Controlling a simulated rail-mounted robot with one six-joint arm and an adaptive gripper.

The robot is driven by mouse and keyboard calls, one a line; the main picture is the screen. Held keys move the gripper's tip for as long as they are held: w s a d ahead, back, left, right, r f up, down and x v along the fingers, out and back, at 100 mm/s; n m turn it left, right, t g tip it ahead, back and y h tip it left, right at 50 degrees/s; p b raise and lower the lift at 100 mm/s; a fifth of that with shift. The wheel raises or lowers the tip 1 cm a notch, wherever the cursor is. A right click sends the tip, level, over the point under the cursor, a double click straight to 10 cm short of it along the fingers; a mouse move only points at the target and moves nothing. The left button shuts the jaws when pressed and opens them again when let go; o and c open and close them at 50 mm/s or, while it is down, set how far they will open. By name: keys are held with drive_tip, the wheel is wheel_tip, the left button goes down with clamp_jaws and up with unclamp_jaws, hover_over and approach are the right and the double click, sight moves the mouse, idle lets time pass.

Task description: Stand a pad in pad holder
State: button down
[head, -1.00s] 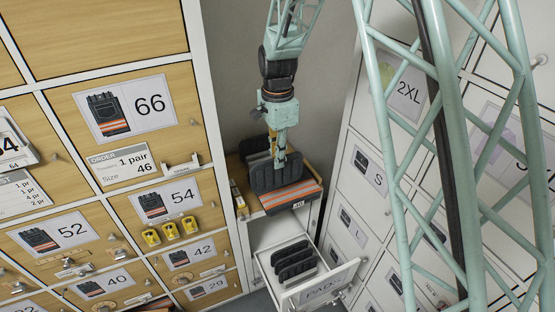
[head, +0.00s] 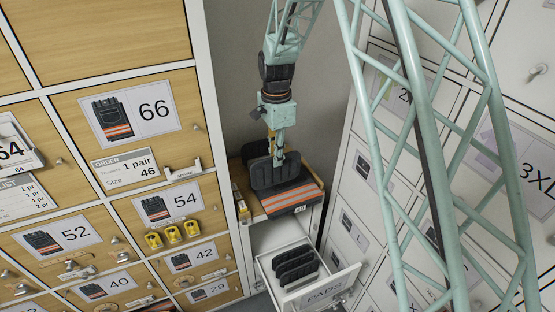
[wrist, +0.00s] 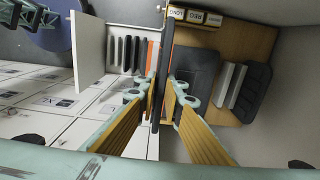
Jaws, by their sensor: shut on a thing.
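My gripper (head: 279,158) is shut on a dark pad (head: 265,176), held upright over the wooden shelf at the back. In the wrist view, the held pad (wrist: 166,70) is seen edge-on between the fingers (wrist: 164,95). To its right, light grey upright plates (wrist: 229,85), apparently the pad holder, stand on the shelf with a dark pad (wrist: 246,88) beside them. A folded dark garment (head: 300,194) with orange and grey stripes lies under the held pad; I cannot tell whether they touch. The holder is mostly hidden behind the held pad in the head view.
Below the shelf, an open white drawer (head: 338,284) marked PADS holds several dark pads (head: 295,264). Labelled wooden compartments (head: 130,115) rise on the left, white cabinet doors (head: 540,180) on the right. Small labelled boxes (wrist: 192,16) sit at the shelf's edge.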

drive_tip(key=shift+w+a+f+p, duration=1.4)
drive_tip(key=shift+w+a+f, duration=0.1)
drive_tip(key=shift+w, duration=4.3)
drive_tip(key=shift+w+a+f+p, duration=1.4)
drive_tip(key=shift+w+a+f, duration=0.1)
drive_tip(key=shift+w, duration=4.25)
drive_tip(key=shift+w+a+f+b, duration=0.1)
drive_tip(key=shift+w+f+b, duration=0.35)
drive_tip(key=shift+f, duration=0.95)
drive_tip(key=shift+w+f+b, duration=0.2)
drive_tip(key=shift+f+b, duration=0.45)
drive_tip(key=shift+f, duration=0.7)
drive_tip(key=shift+w+a+f+b, duration=0.1)
drive_tip(key=shift+w+f+b, duration=0.35)
drive_tip(key=shift+f, duration=0.95)
drive_tip(key=shift+s, duration=0.15)
drive_tip(key=c, duration=2.7)
unclamp_jaws()
drive_tip(key=shift+r, duration=0.1)
drive_tip(key=shift+r, duration=5.85)
